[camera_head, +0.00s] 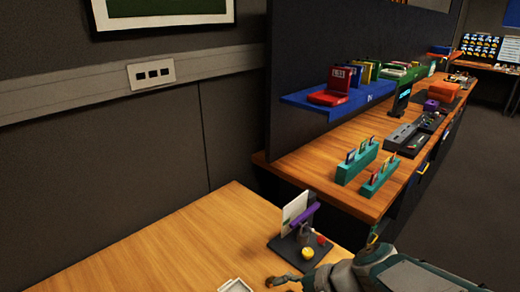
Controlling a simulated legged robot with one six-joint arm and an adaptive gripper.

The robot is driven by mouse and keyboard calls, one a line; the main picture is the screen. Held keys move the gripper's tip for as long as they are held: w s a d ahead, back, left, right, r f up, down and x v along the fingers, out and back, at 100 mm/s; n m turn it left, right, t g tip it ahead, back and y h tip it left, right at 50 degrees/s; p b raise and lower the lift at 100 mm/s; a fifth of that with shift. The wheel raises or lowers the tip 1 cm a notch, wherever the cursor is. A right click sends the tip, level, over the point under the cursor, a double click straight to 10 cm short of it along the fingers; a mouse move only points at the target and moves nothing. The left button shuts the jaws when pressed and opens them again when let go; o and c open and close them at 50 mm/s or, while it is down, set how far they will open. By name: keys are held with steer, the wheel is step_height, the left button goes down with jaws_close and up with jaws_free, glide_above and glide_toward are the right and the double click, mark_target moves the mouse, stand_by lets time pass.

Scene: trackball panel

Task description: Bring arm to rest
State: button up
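My arm (392,272) reaches in from the bottom right corner. My gripper (276,281) is at the bottom edge, low over the near wooden table (160,250). Only part of its fingers shows, so I cannot tell if it is open or shut. Just behind it stands a small dark panel (283,245) with a yellow ball (308,253), a red part (321,240), a purple bar (302,216) and a white upright card (294,206). The gripper appears apart from the panel.
A pale tray-like object (235,286) is cut off at the bottom. A long bench (320,178) behind holds teal racks (357,162) and boxes; a blue shelf (315,103) with books hangs above it. The near table's left side is clear. Floor (470,190) is open at right.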

steer(key=s+d+r+n+t+h, duration=0.2)
steer(key=s+d+r+n+h, duration=0.4)
steer(key=d+n+h, duration=0.2)
steer(key=shift+s+d+r+n+h, duration=0.25)
steer(key=shift+d+n, duration=0.35)
steer(key=shift+d, duration=0.5)
stand_by(1.6)
